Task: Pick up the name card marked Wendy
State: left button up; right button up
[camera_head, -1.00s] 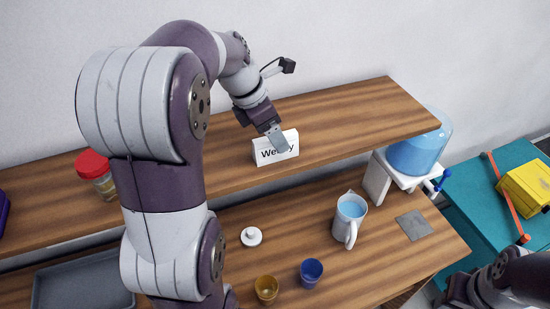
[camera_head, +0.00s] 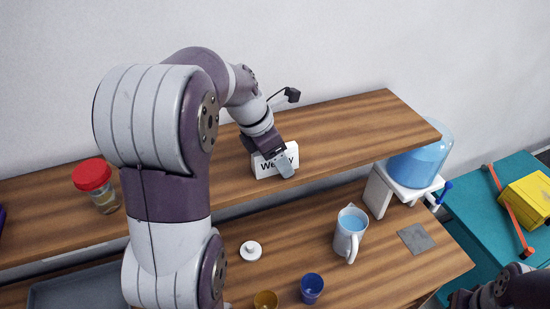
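The white name card (camera_head: 263,170) stands on the upper wooden shelf, its black lettering partly covered by my gripper; the letters that show fit "Wendy". My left gripper (camera_head: 285,168) reaches down from above with its fingers in front of and over the card's right part. I cannot tell whether the fingers are open or closed on the card. My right arm shows only at the bottom right corner, and its gripper is out of view.
A red-lidded jar (camera_head: 95,185) stands on the shelf at left. Below are a white pitcher (camera_head: 347,240), a white lid (camera_head: 251,250), a blue cup (camera_head: 312,289), an amber cup (camera_head: 265,300) and a water dispenser (camera_head: 420,165). The shelf right of the card is clear.

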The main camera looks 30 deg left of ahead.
pick_arm(q)
jog(key=c, duration=1.1)
